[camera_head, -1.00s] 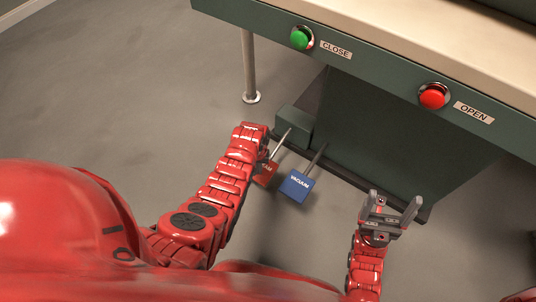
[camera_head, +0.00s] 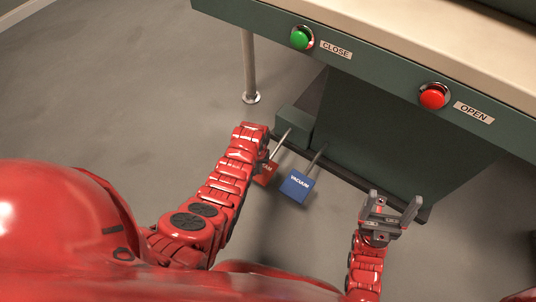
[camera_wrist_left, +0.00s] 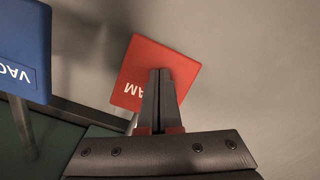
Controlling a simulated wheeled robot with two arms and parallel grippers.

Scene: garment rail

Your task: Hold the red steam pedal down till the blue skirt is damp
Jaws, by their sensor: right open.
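The red steam pedal (camera_head: 265,175) is low on the front of the press base, partly hidden by my left arm in the head view. In the left wrist view the red pedal (camera_wrist_left: 140,85) shows part of its white lettering. My left gripper (camera_wrist_left: 160,75) has its two fingers together, with the tips over the red pedal's face. I cannot tell whether they touch it or how far the pedal is pressed. My right gripper (camera_head: 393,207) is open and empty in front of the base. The blue skirt is not in view.
A blue VACUUM pedal (camera_head: 297,186) stands just right of the red one; it also shows in the left wrist view (camera_wrist_left: 25,50). Above are a green CLOSE button (camera_head: 301,38) and a red OPEN button (camera_head: 433,97). The floor at left is clear around a metal leg (camera_head: 249,70).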

